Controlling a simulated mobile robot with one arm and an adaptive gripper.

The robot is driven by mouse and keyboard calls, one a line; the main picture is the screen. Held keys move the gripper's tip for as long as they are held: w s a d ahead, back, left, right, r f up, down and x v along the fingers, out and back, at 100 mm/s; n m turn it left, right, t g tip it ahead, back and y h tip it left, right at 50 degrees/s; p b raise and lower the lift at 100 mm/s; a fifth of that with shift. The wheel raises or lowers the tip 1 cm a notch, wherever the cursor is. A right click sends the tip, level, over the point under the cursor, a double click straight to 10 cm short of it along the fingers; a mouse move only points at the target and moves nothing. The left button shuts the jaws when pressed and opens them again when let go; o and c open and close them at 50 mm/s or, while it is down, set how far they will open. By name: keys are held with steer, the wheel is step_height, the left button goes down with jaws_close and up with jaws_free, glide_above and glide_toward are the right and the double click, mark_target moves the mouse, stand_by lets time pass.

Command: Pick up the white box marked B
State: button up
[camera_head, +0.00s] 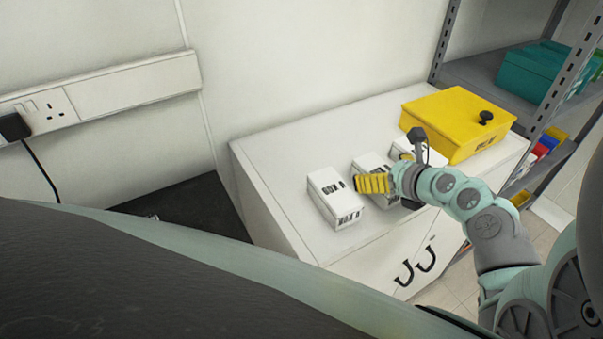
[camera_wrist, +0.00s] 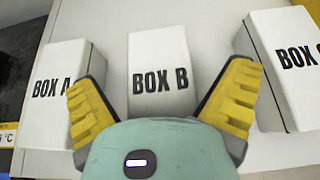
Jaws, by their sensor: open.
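The white box marked BOX B (camera_wrist: 162,50) lies between my open fingers in the wrist view, its label facing me and its lower end hidden behind my gripper. My gripper (camera_wrist: 162,108) has two yellow ribbed fingers spread apart, one at each side of the box, and holds nothing. In the head view, box B (camera_head: 368,162) is the middle box on the white cabinet top, partly covered by my gripper (camera_head: 372,184). I cannot tell how far above the box the fingertips are.
Box A (camera_wrist: 66,75) stands close at the left and another white box (camera_wrist: 285,65), partly cut off, at the right. In the head view, box A (camera_head: 334,198) is on the white cabinet (camera_head: 285,160). A yellow case (camera_head: 450,115) sits behind, beside a metal shelf (camera_head: 480,70).

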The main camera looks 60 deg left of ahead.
steer(key=c, duration=1.4)
